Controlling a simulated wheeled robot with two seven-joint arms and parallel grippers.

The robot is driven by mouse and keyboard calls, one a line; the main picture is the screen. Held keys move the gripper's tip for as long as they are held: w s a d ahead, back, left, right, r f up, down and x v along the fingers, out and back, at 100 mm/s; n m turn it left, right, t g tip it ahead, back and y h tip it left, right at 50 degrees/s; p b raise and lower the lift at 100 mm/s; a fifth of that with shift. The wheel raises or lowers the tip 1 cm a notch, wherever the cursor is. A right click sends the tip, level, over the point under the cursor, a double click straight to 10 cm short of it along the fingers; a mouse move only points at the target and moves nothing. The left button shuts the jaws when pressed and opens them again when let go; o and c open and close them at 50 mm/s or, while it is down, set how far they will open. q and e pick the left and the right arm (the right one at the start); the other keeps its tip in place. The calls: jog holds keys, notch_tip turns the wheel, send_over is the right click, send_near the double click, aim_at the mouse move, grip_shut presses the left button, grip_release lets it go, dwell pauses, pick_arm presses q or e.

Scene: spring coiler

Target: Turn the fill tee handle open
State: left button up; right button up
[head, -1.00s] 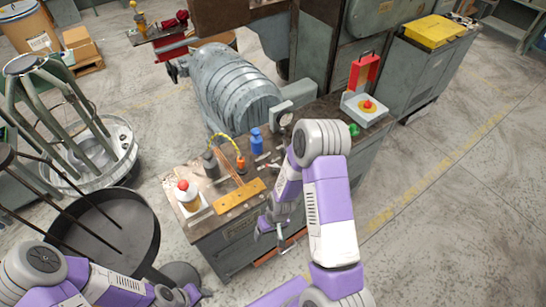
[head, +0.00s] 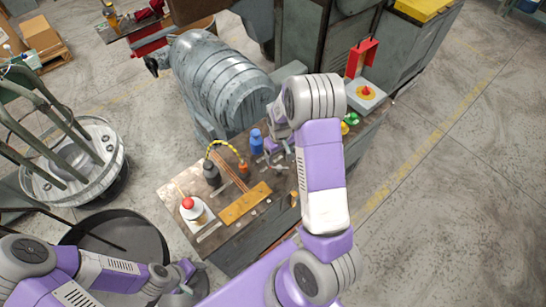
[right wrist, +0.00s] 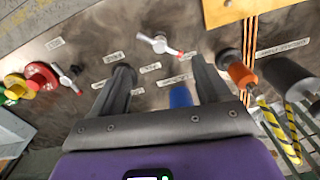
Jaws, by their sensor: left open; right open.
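In the right wrist view, a small pale valve with a red-tipped handle (right wrist: 160,43) lies on the panel just beyond the fingertips. A second red-tipped handle (right wrist: 66,78) is further left, beside a red knob (right wrist: 40,76). The labels are too blurred to tell which handle is the fill tee. My right gripper (right wrist: 163,72) is open, its fingers apart and nothing seen gripped. In the head view the right gripper (head: 278,150) is over the bench top, partly hidden by my arm. My left gripper (head: 188,276) is open at lower left, away from the bench.
A blue bottle (head: 256,140) stands near the right gripper; its blue part (right wrist: 180,97) shows between the fingers. An orange-topped fitting (right wrist: 240,74) and dark cylinder (right wrist: 288,78) stand to the right. The red emergency-stop box (head: 366,93) is at the bench's far end.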

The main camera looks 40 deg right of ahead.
aim_at(280, 167)
jog(key=f, duration=0.6)
jog(key=shift+s+f, duration=0.3)
jog(key=shift+f, duration=0.1)
jog(key=shift+c, duration=0.4)
grip_shut()
